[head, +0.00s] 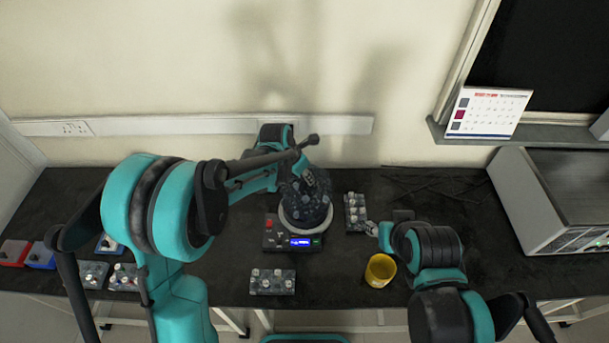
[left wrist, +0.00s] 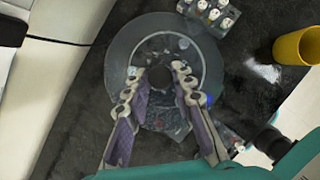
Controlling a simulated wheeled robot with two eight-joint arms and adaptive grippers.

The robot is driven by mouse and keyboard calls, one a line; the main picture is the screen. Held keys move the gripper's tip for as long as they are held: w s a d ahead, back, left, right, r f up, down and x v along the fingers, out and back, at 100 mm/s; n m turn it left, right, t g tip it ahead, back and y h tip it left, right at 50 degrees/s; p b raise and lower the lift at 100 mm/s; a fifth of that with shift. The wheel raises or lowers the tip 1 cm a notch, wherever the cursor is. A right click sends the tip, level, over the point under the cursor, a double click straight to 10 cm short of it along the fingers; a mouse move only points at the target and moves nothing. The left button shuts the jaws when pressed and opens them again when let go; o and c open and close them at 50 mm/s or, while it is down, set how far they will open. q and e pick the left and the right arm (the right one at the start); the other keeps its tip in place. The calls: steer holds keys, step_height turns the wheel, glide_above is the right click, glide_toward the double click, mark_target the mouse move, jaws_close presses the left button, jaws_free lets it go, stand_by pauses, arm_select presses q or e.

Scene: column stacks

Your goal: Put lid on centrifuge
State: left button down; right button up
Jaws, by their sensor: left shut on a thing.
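The centrifuge (head: 273,236) stands on the dark bench, with a lit blue display on its front and a pale round rim. The dark, see-through lid (head: 303,208) is over its top, inside the rim as seen from above. I cannot tell whether the lid is fully seated. My left gripper (head: 309,179) reaches down to the lid from above. In the left wrist view, its fingers (left wrist: 156,72) are on both sides of the lid's dark knob, shut on the lid. My right gripper (head: 373,229) is low over the bench, right of the centrifuge; its fingers are too small to judge.
A yellow cup (head: 380,271) stands right of the centrifuge, near my right arm. A tube rack (head: 355,212) is close to the centrifuge's right, another rack (head: 272,282) in front. More racks (head: 93,275) and coloured boxes (head: 41,256) are at left. A grey instrument (head: 555,205) stands far right.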

mark_target(305, 189)
arm_select(q)
steer(key=shift+f+b, duration=0.5)
stand_by(0.7)
steer(key=shift+f+b, duration=2.85)
steer(key=shift+f, duration=0.5)
steer(key=c, duration=0.7)
jaws_free()
steer(key=shift+r, duration=0.15)
steer(key=shift+r+p, duration=2)
steer(key=shift+r, duration=0.9)
